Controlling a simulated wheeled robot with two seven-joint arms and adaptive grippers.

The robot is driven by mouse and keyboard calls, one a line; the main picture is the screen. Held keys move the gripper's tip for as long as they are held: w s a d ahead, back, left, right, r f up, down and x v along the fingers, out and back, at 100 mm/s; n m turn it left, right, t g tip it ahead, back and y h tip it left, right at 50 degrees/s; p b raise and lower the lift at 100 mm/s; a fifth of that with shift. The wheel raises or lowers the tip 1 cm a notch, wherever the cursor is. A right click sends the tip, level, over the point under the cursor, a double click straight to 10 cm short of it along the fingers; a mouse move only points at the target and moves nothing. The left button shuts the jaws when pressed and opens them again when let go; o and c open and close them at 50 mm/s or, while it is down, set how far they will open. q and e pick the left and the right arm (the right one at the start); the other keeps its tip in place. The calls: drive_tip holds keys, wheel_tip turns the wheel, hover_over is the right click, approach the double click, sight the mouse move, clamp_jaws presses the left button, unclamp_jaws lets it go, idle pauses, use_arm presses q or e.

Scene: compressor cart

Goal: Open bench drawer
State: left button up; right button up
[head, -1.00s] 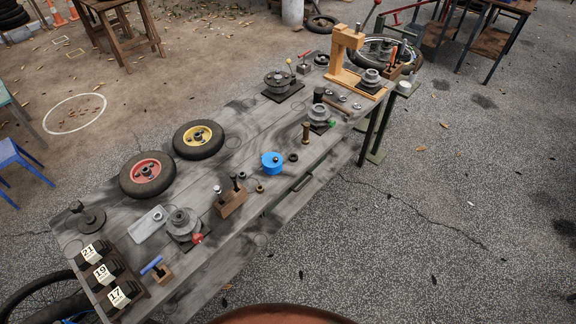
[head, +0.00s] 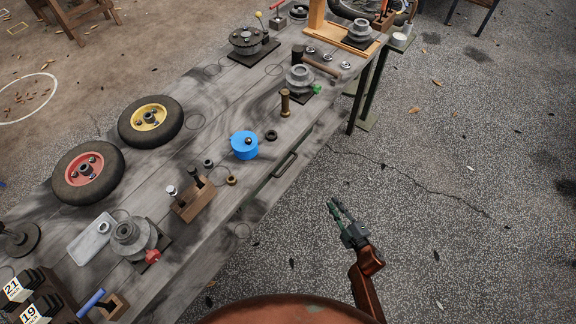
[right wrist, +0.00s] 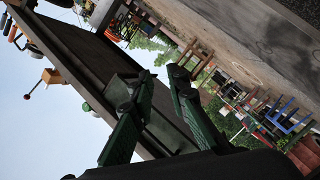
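The bench drawer is under the grey wooden top, on the bench's right-hand long side in the head view. Its dark bar handle (head: 286,165) shows at the front, and the drawer looks shut. My right gripper (head: 334,207) is over the floor to the right of the handle, apart from it. In the right wrist view its two green fingers (right wrist: 159,78) are spread with nothing seen between them. The bench's dark underside and edge (right wrist: 85,50) run behind them. My left gripper is out of view.
The bench top (head: 225,105) carries a blue round container (head: 244,146), a brass cylinder (head: 285,103), a wooden block with pegs (head: 193,200), pulleys and two wheels. Bench legs (head: 367,95) stand at the far end. The floor right of the bench is clear.

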drive_tip(key=w+a+r+n+y+b, duration=0.45)
drive_tip(key=a+r+n, duration=0.25)
drive_tip(key=r, duration=0.2)
drive_tip(key=n+g+y+b, duration=0.2)
drive_tip(key=n+g+y, duration=0.1)
drive_tip(key=n+y, duration=0.25)
approach(287, 166)
drive_tip(key=w+a, duration=0.1)
drive_tip(key=a, duration=0.1)
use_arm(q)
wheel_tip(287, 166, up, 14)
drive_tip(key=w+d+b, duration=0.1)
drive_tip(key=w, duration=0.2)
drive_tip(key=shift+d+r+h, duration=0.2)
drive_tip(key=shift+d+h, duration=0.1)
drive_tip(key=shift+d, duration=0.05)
use_arm(e)
drive_tip(key=shift+n+h, duration=0.35)
drive_tip(key=shift+h, duration=0.05)
drive_tip(key=shift+x, duration=3.9)
drive_tip(key=shift+d+r, duration=0.1)
drive_tip(key=shift+r, duration=0.1)
clamp_jaws()
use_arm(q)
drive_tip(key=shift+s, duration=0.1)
